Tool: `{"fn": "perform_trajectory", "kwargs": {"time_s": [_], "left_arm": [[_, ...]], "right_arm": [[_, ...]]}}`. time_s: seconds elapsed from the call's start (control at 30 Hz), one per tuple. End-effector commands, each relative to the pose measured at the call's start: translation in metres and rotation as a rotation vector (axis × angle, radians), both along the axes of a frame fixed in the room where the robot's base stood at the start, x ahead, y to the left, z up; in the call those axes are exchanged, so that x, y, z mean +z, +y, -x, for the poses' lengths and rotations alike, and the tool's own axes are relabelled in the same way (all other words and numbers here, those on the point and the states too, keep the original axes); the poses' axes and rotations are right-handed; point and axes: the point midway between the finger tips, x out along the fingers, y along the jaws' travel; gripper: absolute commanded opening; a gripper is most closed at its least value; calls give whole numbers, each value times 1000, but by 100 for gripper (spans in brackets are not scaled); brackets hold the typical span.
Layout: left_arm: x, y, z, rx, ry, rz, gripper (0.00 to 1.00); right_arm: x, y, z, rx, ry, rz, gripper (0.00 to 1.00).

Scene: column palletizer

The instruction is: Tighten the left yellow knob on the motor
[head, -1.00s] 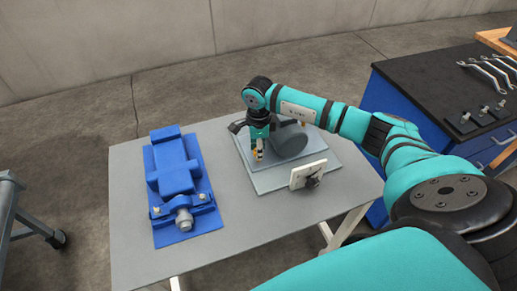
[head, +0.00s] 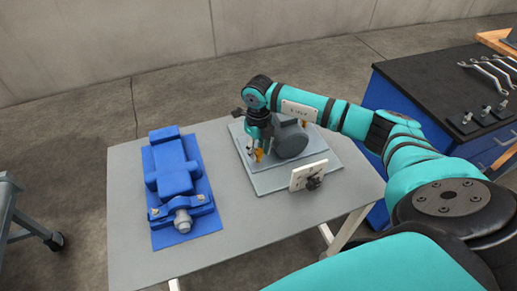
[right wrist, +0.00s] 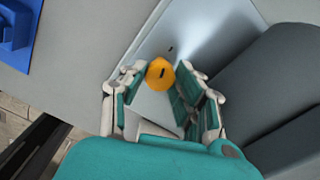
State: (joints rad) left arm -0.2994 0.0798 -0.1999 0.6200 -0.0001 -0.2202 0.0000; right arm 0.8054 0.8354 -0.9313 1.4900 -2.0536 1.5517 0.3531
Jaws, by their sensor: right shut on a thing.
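The grey motor (head: 291,143) sits on a grey plate (head: 273,183) on the table. The left yellow knob (head: 259,155) is at the motor's left side, partly behind my fingers. Another yellow knob (head: 304,123) shows at the motor's right. My left gripper is out of view.
A blue machine part (head: 178,185) lies on the left of the table (head: 125,215). A white panel with a black knob (head: 309,175) stands at the plate's front right. A dark-topped blue cabinet (head: 420,85) with wrenches and bolts stands at the right.

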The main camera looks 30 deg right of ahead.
Motion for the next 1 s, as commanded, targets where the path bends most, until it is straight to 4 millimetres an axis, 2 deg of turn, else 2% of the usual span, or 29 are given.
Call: {"fn": "perform_trajectory", "kwargs": {"time_s": [0.2, 0.43, 1.0], "left_arm": [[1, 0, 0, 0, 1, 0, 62], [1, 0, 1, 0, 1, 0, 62], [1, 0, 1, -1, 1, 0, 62]], "right_arm": [[2, -1, -1, -166, -4, 2, 0], [2, -1, -1, -283, -4, 1, 0], [2, -1, -2, -349, -6, 1, 0]]}}
